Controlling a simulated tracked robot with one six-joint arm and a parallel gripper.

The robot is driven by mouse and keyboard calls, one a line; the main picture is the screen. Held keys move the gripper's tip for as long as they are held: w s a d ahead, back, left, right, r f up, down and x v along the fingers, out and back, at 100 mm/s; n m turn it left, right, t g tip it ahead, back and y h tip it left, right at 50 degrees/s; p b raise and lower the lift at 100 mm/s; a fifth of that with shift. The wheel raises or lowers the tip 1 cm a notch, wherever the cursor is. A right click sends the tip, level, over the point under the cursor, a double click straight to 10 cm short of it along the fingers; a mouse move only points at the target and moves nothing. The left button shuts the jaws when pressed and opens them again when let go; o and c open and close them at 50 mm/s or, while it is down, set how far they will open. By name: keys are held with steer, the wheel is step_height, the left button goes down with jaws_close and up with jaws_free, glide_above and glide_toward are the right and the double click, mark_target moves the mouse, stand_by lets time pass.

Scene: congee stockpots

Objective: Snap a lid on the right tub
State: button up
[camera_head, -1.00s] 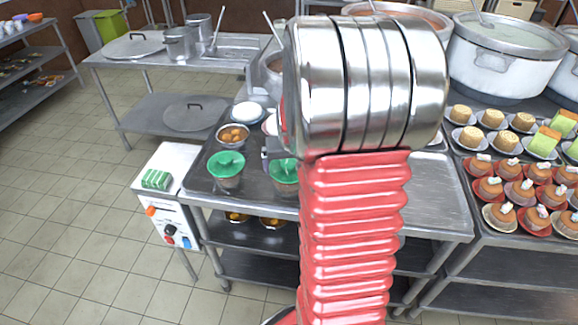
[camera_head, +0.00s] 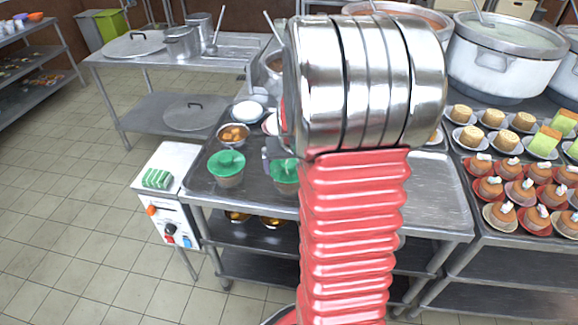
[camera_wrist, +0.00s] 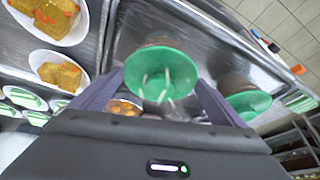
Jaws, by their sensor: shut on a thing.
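The right tub (camera_head: 284,187) stands on the steel table, partly hidden by my arm in the head view. A green lid (camera_head: 280,170) is on or just over its top; I cannot tell whether it is seated. In the wrist view this lid (camera_wrist: 160,62) lies between the fingers of my gripper (camera_wrist: 162,90), which is shut on it; the brown side of the tub (camera_wrist: 157,42) shows just past its edge. The left tub (camera_head: 229,181) stands beside it with a green lid (camera_head: 226,162) on top; that lid also shows in the wrist view (camera_wrist: 248,103).
A bowl of orange pieces (camera_head: 233,134) and white plates (camera_head: 249,111) stand behind the tubs. A white box with knobs (camera_head: 172,205) carrying a green striped stack (camera_head: 157,178) is at left. Plated cakes (camera_head: 520,190) and large pots (camera_head: 500,60) are at right.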

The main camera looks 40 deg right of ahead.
stand_by(0.4)
steer(key=o, duration=0.7)
steer(key=shift+r, duration=0.1)
steer(key=shift+r, duration=3.4)
jaws_close()
steer(key=shift+f, duration=2.4)
